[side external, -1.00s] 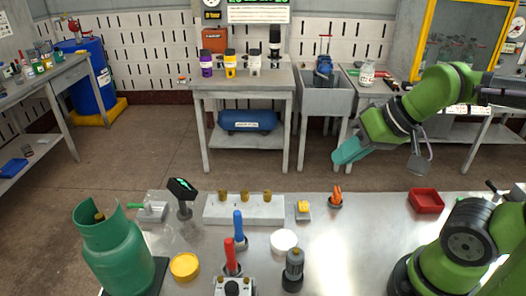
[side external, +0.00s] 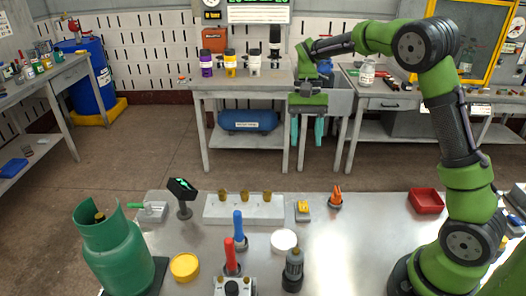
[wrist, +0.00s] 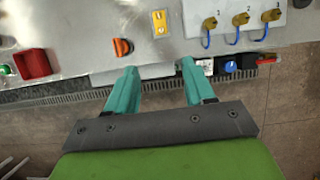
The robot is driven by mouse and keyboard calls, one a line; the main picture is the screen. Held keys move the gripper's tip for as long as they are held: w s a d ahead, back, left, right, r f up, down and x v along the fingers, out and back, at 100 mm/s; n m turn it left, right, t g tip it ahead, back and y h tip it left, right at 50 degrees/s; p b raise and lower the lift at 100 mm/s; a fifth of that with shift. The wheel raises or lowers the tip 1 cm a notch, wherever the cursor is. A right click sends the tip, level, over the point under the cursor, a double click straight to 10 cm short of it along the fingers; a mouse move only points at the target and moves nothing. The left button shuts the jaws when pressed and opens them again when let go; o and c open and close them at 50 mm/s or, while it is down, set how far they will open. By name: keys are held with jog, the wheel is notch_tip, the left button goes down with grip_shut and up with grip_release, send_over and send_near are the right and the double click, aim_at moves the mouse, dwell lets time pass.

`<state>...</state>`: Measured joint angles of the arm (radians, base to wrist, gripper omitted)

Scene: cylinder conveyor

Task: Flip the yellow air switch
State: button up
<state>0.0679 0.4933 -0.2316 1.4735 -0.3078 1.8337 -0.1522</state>
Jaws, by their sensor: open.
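A small yellow switch (side external: 303,206) sits on a grey base on the metal table, between the white block and an orange-handled knob. In the wrist view the yellow switch (wrist: 159,20) is near the top edge, beyond my fingertips. My gripper (side external: 307,137) hangs with its teal fingers pointing down, above and behind the table's far edge. In the wrist view my gripper (wrist: 158,68) has its fingers spread apart with nothing between them. It is clear of the switch.
The orange knob (side external: 336,197) stands right of the switch, with a red tray (side external: 426,201) farther right. The white block (side external: 243,212) with brass fittings is left.

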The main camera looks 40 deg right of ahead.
send_near(303, 205)
jog(key=x, duration=0.7)
jog(key=shift+f, duration=0.45)
grip_shut()
jog(key=shift+s+a+r+t+h, duration=0.15)
jog(key=shift+s+a+t+h, duration=0.15)
jog(key=shift+t+h, duration=0.3)
jog(key=shift+s+a+t+h, duration=0.15)
jog(key=shift+s+t+h, duration=0.1)
jog(key=shift+t+h, duration=0.75)
